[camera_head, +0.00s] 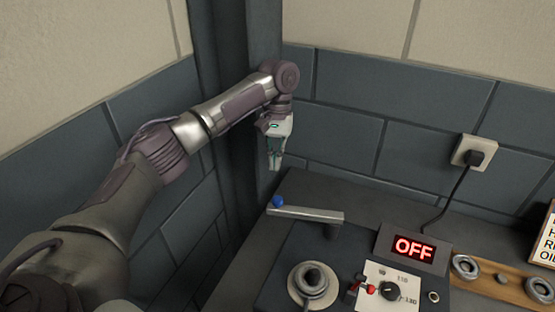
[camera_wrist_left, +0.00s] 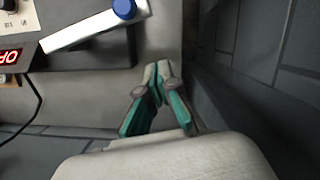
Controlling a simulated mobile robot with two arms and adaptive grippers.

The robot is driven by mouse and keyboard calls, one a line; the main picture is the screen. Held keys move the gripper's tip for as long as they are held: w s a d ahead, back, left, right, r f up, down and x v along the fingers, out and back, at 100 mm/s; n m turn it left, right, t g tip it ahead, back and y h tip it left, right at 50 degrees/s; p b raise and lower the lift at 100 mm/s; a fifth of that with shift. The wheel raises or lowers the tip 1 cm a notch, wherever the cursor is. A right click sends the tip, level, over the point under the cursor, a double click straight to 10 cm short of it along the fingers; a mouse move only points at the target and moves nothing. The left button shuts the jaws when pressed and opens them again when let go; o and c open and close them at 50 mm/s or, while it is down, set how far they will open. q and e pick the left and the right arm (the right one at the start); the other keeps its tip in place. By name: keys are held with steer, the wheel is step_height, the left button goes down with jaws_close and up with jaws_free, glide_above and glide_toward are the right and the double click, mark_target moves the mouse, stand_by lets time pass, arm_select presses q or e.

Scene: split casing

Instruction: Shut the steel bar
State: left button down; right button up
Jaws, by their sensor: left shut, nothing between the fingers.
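The steel bar (camera_head: 308,214) is a flat light-grey lever on the dark machine, with a blue knob (camera_head: 278,201) at its left end. Its right end sits on a short dark post. The bar also shows in the left wrist view (camera_wrist_left: 88,29), with the blue knob (camera_wrist_left: 124,9) at its end near the top. My left gripper (camera_head: 275,165) is shut and empty, above and behind the knob, fingers pointing down. In the left wrist view its fingertips (camera_wrist_left: 158,72) meet, apart from the bar and knob. My right gripper is not in view.
The machine has a round metal seat (camera_head: 312,284), a lit OFF display (camera_head: 414,248) and a knob panel (camera_head: 388,288). A wooden board with metal rings (camera_head: 500,283) lies to the right. A cord runs to a wall socket (camera_head: 474,152). Walls stand close behind and left.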

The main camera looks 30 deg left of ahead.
arm_select(q)
steer(key=s+d+f+p, duration=0.1)
steer(key=s+f+p, duration=0.2)
steer(key=s+f, duration=0.2)
steer(key=shift+d+f, duration=0.35)
steer(key=shift+f, duration=0.45)
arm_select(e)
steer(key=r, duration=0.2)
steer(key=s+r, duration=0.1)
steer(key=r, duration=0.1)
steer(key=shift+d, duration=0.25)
arm_select(q)
steer(key=shift+s+p, duration=0.1)
steer(key=shift+p, duration=0.2)
